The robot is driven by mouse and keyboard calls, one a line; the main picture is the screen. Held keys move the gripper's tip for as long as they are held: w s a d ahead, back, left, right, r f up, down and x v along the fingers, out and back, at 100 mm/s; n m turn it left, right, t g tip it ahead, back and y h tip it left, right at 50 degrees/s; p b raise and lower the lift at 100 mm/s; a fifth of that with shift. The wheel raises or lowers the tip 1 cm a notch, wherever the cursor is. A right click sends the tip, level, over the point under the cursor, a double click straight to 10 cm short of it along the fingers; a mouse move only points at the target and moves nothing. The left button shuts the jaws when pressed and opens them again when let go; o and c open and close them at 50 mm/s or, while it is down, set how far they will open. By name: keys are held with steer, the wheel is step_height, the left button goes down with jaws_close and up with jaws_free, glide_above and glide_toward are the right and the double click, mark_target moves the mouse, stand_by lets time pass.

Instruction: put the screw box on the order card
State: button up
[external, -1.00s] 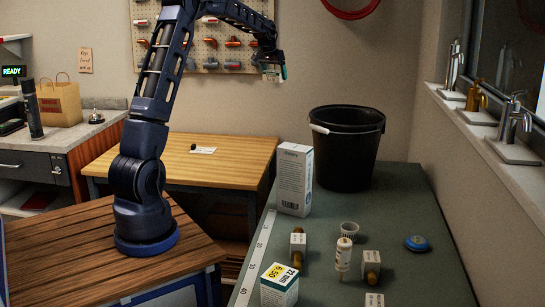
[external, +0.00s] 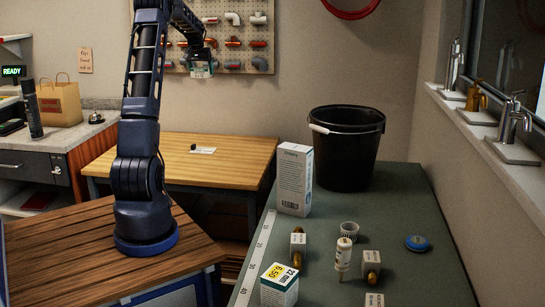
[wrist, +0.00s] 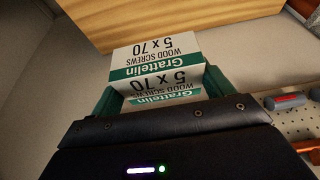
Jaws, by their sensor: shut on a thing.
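The screw box (wrist: 157,62) is white with a green band and reads "Grattelin wood screws 5 x 70". My gripper (wrist: 155,88) is shut on it, with a green finger on each side. In the external view the box (external: 201,72) hangs in the air in front of the pegboard, well above the light wooden table. A small white card (external: 205,151), which looks like the order card, lies on that table with a small dark object at its left end. The card cannot be made out in the wrist view.
The light wooden table (external: 236,166) is otherwise clear. The green bench (external: 400,240) holds a tall white box (external: 295,180), a black bucket (external: 345,150), a yellow-white box (external: 280,285) and several fittings. The pegboard (external: 265,40) is on the wall behind my gripper.

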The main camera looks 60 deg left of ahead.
steer(key=shift+s+a, duration=0.55)
steer(key=shift+s, duration=0.1)
glide_above(203, 150)
steer(key=f, duration=3.2)
steer(key=shift+w+a+f, duration=0.1)
steer(key=shift+a+f, duration=0.1)
steer(key=shift+f, duration=0.1)
steer(key=shift+f, duration=0.6)
steer(key=o, duration=1.3)
steer(key=shift+c, duration=0.2)
steer(key=v, duration=1.3)
steer(key=shift+w+r, duration=0.1)
